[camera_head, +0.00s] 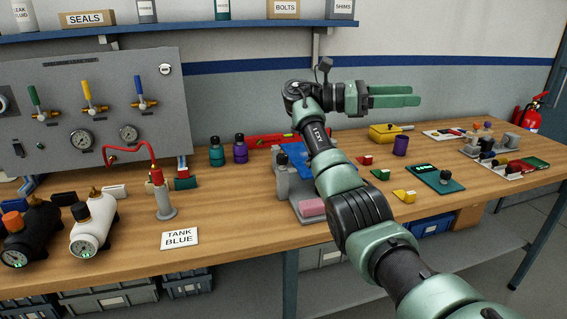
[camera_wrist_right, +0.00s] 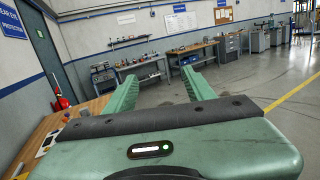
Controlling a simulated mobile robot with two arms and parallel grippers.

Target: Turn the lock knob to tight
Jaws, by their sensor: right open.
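My right gripper (camera_head: 416,96) is open and empty, held above the back of the bench with its fingers pointing right. Its two green fingers also show in the right wrist view (camera_wrist_right: 160,75), apart with nothing between them. A grey fixture (camera_head: 282,180) with a blue part and a pink block is partly hidden behind my right arm. My left gripper is not in view.
A grey panel (camera_head: 60,125) with coloured valves and gauges stands at left. Black and white cylinders (camera_head: 95,225), a red-topped stand (camera_head: 162,195) and bottles (camera_head: 240,150) occupy the bench.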

